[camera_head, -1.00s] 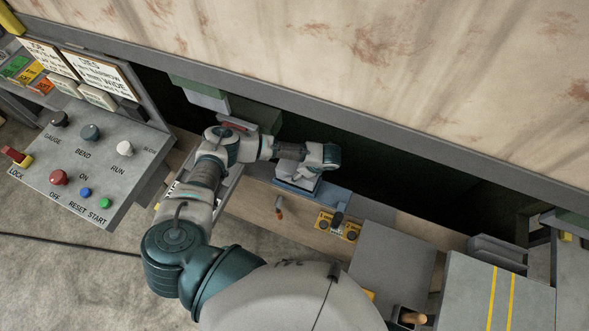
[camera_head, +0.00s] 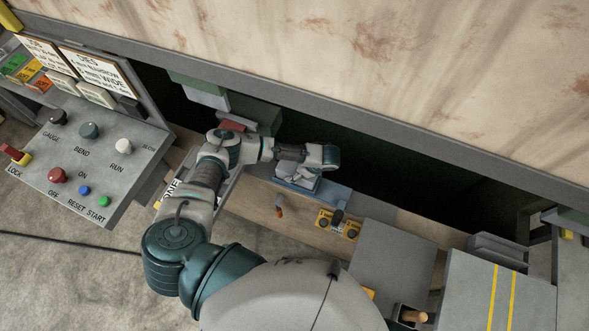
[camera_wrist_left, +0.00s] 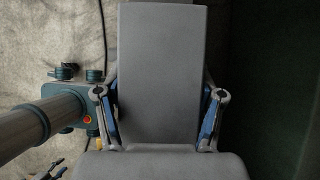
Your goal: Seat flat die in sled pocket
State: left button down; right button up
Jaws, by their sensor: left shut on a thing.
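My left gripper (camera_head: 300,181) is low over the blue sled (camera_head: 335,198) on the bench, at the press opening. In the left wrist view my left gripper (camera_wrist_left: 158,115) has its two blue-lined fingers shut on the sides of a plain grey block, the flat die (camera_wrist_left: 162,65). In the head view my wrist and fingers hide most of the die. I cannot tell whether it touches the sled or lies in the pocket, which is hidden too. My right gripper is not in view.
A control panel (camera_head: 95,165) with knobs and buttons stands at the left. Green and grey blocks (camera_head: 258,115) sit behind my wrist. A yellow fixture (camera_head: 338,225) and a bare grey plate (camera_head: 392,265) lie right of the sled. The stained press beam (camera_head: 370,55) hangs above.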

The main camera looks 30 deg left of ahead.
pick_arm(q)
jog(key=shift+f, duration=0.5)
jog(key=shift+c, duration=0.2)
grip_release()
jog(key=shift+s, duration=0.1)
jog(key=v, duration=1.2)
jog(key=shift+d+f, duration=0.1)
